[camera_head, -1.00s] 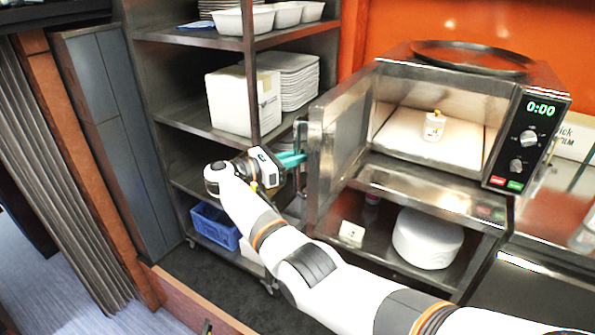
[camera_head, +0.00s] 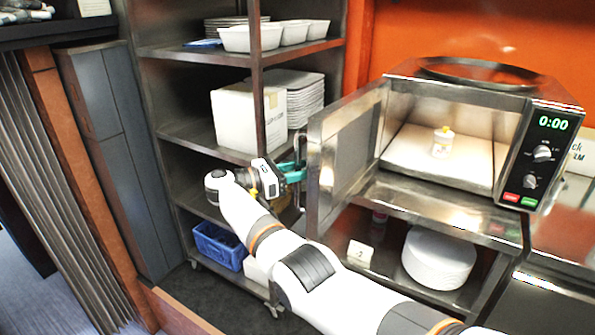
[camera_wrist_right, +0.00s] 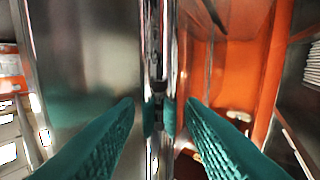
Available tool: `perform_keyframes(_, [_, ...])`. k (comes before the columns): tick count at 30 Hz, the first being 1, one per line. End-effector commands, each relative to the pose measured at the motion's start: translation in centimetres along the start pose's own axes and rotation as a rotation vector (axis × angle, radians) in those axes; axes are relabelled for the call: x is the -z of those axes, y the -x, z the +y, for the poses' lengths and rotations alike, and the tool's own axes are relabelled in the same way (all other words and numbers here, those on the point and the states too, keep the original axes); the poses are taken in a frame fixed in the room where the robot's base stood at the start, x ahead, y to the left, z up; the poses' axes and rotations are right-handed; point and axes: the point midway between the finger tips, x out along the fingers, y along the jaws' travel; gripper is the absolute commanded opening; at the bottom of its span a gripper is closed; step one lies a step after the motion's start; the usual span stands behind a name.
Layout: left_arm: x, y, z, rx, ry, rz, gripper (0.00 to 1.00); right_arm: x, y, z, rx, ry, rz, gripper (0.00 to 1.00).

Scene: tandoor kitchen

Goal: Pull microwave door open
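The microwave (camera_head: 470,130) stands at the right in the head view, with its door (camera_head: 345,150) swung wide open to the left. The door handle (camera_head: 299,160) is on the outer face near the door's free edge. My right gripper (camera_head: 298,173) is at this handle, on the left side of the door. In the right wrist view, its teal fingers (camera_wrist_right: 160,105) are spread apart, one on each side of the upright handle and door edge, with gaps showing. My left gripper is out of view.
A white bottle (camera_head: 442,142) stands inside the microwave, and a round tray (camera_head: 478,72) lies on top. A metal shelf rack (camera_head: 190,135) with a white box (camera_head: 235,118) stands close behind my gripper. White plates (camera_head: 440,258) sit below the microwave.

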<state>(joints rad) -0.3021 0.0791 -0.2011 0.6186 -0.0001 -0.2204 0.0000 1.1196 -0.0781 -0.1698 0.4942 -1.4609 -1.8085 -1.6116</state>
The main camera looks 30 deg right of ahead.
Motion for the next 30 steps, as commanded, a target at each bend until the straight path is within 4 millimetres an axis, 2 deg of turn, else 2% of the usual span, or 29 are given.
perform_keyframes(8, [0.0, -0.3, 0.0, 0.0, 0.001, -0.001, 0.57, -0.1, 0.6, 0.0, 0.003, 0.0, 0.0, 0.36])
perform_keyframes(18, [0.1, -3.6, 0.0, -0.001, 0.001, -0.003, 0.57, -0.6, 5.7, -0.1, 0.002, 0.0, -0.001, 0.36])
perform_keyframes(24, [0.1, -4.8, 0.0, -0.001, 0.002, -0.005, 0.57, -0.3, 7.1, 0.0, 0.001, -0.001, -0.001, 0.36])
perform_keyframes(30, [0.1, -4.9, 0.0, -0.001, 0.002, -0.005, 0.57, -0.1, 7.4, 0.0, -0.001, 0.0, -0.001, 0.36])
